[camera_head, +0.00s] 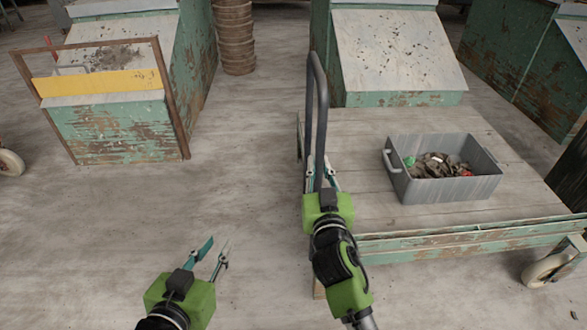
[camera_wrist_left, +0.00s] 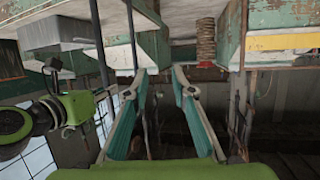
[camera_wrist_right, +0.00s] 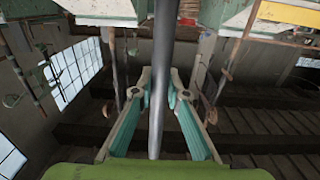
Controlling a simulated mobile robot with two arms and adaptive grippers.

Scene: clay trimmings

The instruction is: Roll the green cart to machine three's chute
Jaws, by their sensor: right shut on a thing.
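The green cart (camera_head: 345,145) is a flat wooden platform with worn green edges, at the right of the head view. Its dark tubular handle (camera_head: 312,85) stands at its left end. My right gripper (camera_head: 319,165) is shut on an upright of this handle; the tube (camera_wrist_right: 163,70) runs between its fingers in the right wrist view. My left gripper (camera_head: 216,245) is open and empty over the floor, left of the cart; its parted fingers (camera_wrist_left: 158,78) show in the left wrist view. Green machines with sloping chutes stand behind; I cannot tell which is machine three.
A grey bin (camera_head: 442,188) of scraps rides on the cart. One machine chute (camera_head: 395,50) is right behind the cart. The left machine (camera_head: 120,130) has a yellow band and a brown frame in front. Stacked brown pots (camera_head: 235,35) stand between them. Floor left of the cart is clear.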

